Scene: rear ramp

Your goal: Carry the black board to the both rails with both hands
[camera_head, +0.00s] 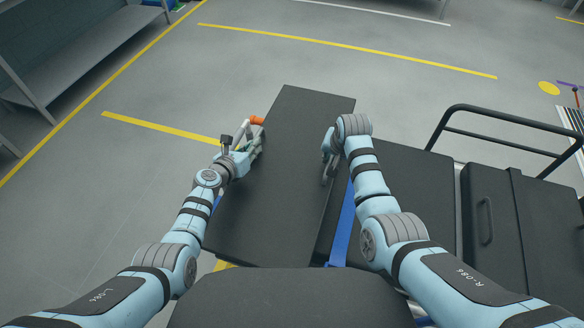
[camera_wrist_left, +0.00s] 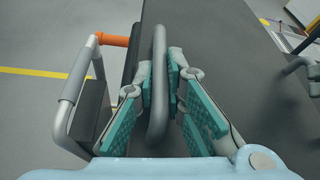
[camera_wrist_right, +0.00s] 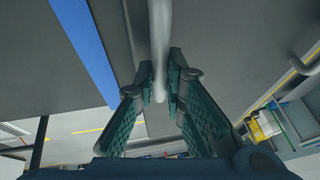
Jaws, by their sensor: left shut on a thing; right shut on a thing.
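The black board (camera_head: 275,190) is a long flat dark panel lying lengthwise ahead of me, between my two arms in the head view. My left gripper (camera_head: 256,142) is at its left edge; in the left wrist view it is shut on a grey bar handle (camera_wrist_left: 158,85) beside the board's dark surface. My right gripper (camera_head: 328,170) is at its right edge; in the right wrist view it is shut on a light grey bar handle (camera_wrist_right: 160,45). I cannot tell which parts are the two rails. The board's underside is hidden.
A grey tube with an orange end (camera_wrist_left: 115,40) is left of my left gripper. A blue strip (camera_head: 342,230) runs beside the board. Dark panels and a black tubular rail (camera_head: 500,140) stand at right. Grey shelving (camera_head: 90,50) is far left. The floor beyond is clear.

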